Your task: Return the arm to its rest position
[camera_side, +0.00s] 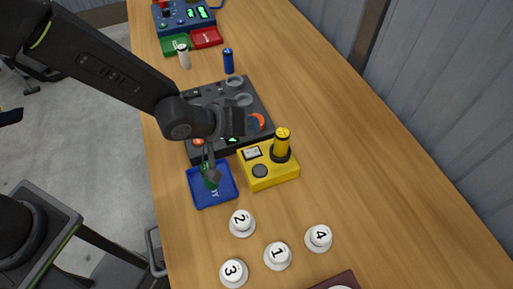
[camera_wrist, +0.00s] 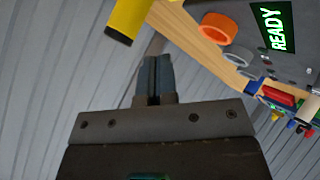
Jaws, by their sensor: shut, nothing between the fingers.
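My gripper (camera_side: 254,123) is held above the dark grey console, pointing right in the side view, with my arm reaching in from the upper left. In the wrist view its two grey-blue fingers (camera_wrist: 153,76) are together with nothing between them. The console (camera_side: 262,104) has round sockets, an orange ring (camera_side: 259,118) and a lit green display, mostly hidden by my gripper. In the wrist view the display reads READY (camera_wrist: 276,28) and the orange ring (camera_wrist: 219,27) shows beside it.
A yellow box (camera_side: 271,177) holds an upright yellow cylinder (camera_side: 282,142). A blue tray (camera_side: 224,198) lies beside it. Several numbered white buttons (camera_side: 277,253) stand nearer. White (camera_side: 184,58) and blue (camera_side: 228,62) cylinders stand behind the console. The table's right side (camera_side: 370,170) is clear, beside a corrugated wall.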

